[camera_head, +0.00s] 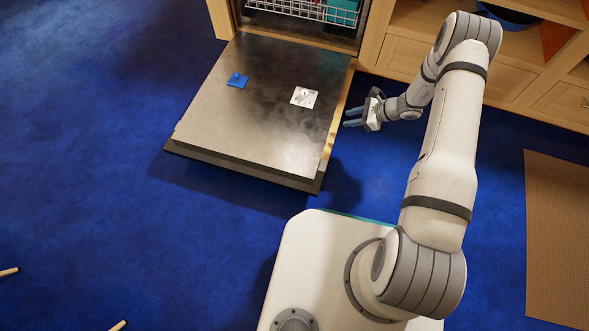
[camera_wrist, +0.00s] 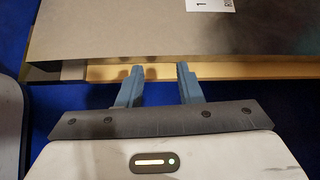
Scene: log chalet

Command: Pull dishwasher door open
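The dishwasher door (camera_head: 260,105) is folded down, lying nearly flat above the blue floor in front of the dishwasher opening. Its inner face carries a blue square piece (camera_head: 237,80) and a white label (camera_head: 304,97). In the wrist view the door (camera_wrist: 120,30) fills the top, with its wooden side edge (camera_wrist: 230,70) nearest me. My gripper (camera_head: 352,117) is beside the door's right edge. In the wrist view its two blue fingers (camera_wrist: 160,72) are apart with nothing between them. The fingertips overlap the wooden edge in that view; I cannot tell whether they touch it.
A white wire rack (camera_head: 290,8) with a teal item (camera_head: 343,12) shows inside the dishwasher. Wooden cabinets (camera_head: 400,55) stand to the right of it. A brown mat (camera_head: 558,235) lies at the right. The blue floor (camera_head: 90,150) on the left is mostly clear.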

